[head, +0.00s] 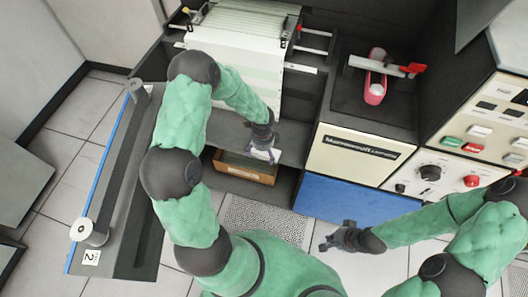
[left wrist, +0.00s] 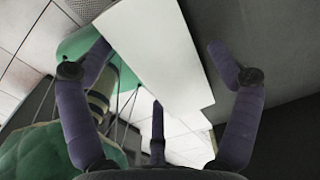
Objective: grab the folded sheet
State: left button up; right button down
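My left gripper (head: 265,152) is over the front edge of the dark shelf, above a wooden tray. In the left wrist view its purple fingers (left wrist: 160,75) are spread apart. A white sheet (left wrist: 160,50), probably the folded sheet, lies between and beyond them; I see no finger closed on it. In the head view only a small pale patch shows at those fingers. My right gripper (head: 340,238) is low over the floor, away from the sheet, with its dark fingers apart and empty.
A printer with white and green striped paper (head: 238,62) stands behind the left gripper. The wooden tray (head: 243,176) sits below the shelf. A stand with a pink-red object (head: 375,88) and a control panel (head: 445,172) are at the right. A blue-edged dark panel (head: 135,170) is at left.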

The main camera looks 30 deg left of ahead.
pick_arm(q)
jog(key=c, duration=0.4)
jog(key=shift+r, duration=0.15)
